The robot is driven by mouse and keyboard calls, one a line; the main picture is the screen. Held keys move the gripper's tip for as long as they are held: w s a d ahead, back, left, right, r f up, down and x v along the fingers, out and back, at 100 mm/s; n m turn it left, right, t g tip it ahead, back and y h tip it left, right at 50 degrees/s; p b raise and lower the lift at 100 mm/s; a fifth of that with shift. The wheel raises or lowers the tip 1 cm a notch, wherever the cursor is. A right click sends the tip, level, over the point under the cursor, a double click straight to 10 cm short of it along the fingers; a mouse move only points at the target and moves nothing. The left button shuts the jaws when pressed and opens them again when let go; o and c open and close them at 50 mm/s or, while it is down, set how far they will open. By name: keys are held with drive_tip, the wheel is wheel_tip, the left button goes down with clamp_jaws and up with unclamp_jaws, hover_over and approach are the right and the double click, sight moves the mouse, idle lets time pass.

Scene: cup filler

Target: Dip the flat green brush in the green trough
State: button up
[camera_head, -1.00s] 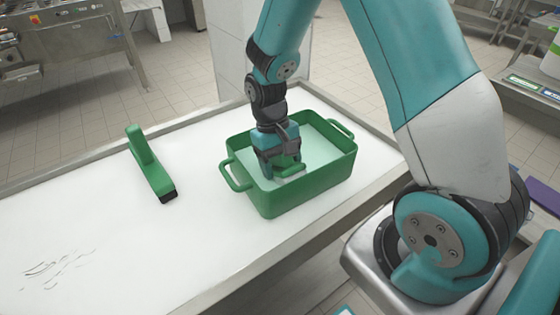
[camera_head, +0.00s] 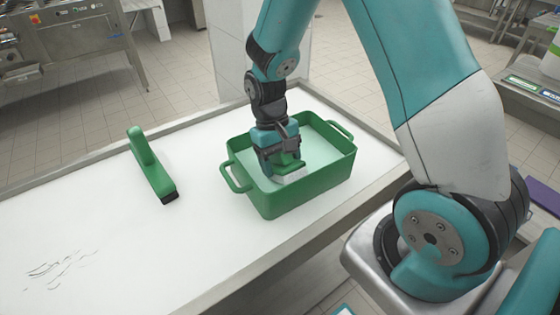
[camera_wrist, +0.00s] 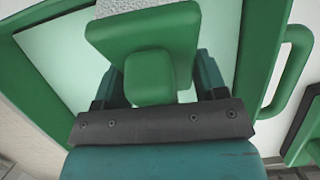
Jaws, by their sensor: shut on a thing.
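The green trough (camera_head: 305,196) stands on the white table, with a pale green surface inside and a loop handle at each end. My gripper (camera_head: 279,163) points down into it and is shut on the flat green brush (camera_head: 291,166). The brush's pale bristles (camera_head: 291,177) show below its green head, over or at the pale surface; I cannot tell if they touch it. In the wrist view the brush's handle (camera_wrist: 150,80) sits between my fingers, with white bristles at its far edge. The trough wall (camera_wrist: 35,75) also shows there.
A second green brush (camera_head: 152,167) with a raised handle and a dark edge lies on the table (camera_head: 110,235) left of the trough. Dark curved marks (camera_head: 58,268) are on the table's front left. The table between is clear. A raised metal rim runs along the table's back.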

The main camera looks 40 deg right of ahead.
wheel_tip(320, 180, up, 10)
drive_tip(key=p, duration=0.8)
drive_tip(key=shift+r+p, duration=0.2)
drive_tip(key=shift+p, duration=0.15)
drive_tip(key=shift+f, duration=0.1)
